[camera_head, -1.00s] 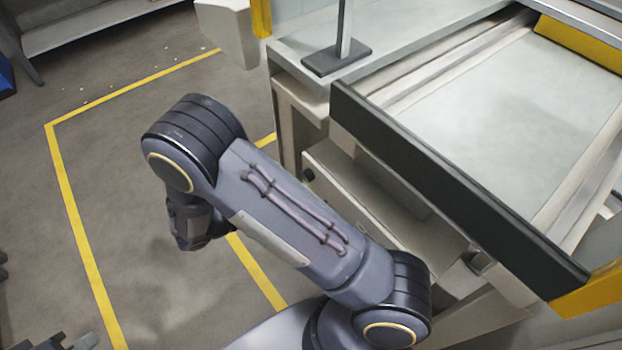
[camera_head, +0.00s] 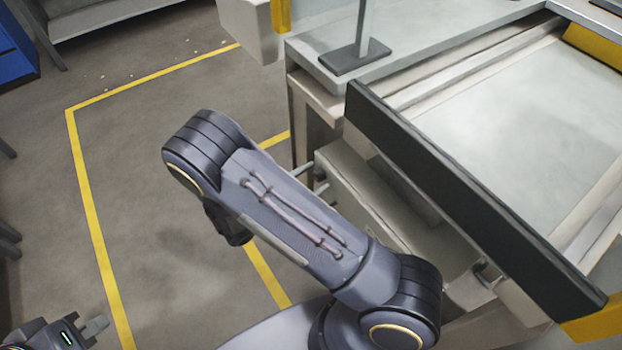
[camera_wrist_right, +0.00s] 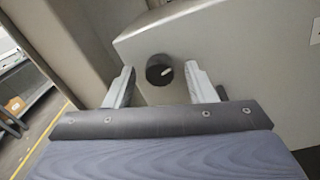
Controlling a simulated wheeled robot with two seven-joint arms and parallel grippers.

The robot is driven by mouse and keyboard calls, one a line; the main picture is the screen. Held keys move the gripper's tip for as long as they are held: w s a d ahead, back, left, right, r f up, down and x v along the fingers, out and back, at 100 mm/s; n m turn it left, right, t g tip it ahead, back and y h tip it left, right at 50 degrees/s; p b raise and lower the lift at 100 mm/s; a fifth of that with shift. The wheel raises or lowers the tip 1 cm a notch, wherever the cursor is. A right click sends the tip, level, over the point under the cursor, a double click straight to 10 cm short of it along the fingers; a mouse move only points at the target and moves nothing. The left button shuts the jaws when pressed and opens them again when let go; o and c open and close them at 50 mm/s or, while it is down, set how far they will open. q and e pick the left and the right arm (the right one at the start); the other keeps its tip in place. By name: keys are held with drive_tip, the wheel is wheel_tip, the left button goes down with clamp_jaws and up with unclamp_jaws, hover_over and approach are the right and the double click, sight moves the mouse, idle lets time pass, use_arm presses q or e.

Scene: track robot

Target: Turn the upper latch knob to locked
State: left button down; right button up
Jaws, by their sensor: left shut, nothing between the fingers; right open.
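A dark round knob (camera_wrist_right: 159,70) with a short pale mark sits on a light grey panel (camera_wrist_right: 235,50) in the right wrist view. The mark points to the right and slightly up. Only this one knob shows, and I cannot tell whether it is the upper one. My right gripper (camera_wrist_right: 160,78) is open, with one finger on each side of the knob and visible gaps to it. In the head view, its fingertips (camera_head: 316,180) reach the side of the light grey cabinet, and my arm hides the rest. My left gripper (camera_head: 98,326) is shut and empty at the lower left.
A conveyor-like bench with a black edge bar (camera_head: 470,190) stands on the right, above the light grey cabinet (camera_head: 375,195). A post on a dark foot (camera_head: 355,57) stands on it. Yellow lines (camera_head: 95,235) mark open floor on the left.

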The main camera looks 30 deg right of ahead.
drive_tip(key=shift+c, duration=0.3)
drive_tip(key=c, duration=0.9)
drive_tip(key=shift+n, duration=0.3)
drive_tip(key=n+p, duration=0.2)
drive_tip(key=shift+r+n, duration=0.15)
drive_tip(key=shift+n, duration=0.15)
drive_tip(key=n+p, duration=0.1)
drive_tip(key=n, duration=0.2)
drive_tip(key=shift+n+p, duration=0.3)
drive_tip(key=n+p, duration=0.1)
drive_tip(key=n, duration=0.2)
drive_tip(key=shift+n+g+p, duration=0.3)
drive_tip(key=shift+n+p, duration=0.3)
drive_tip(key=shift+n, duration=1.4)
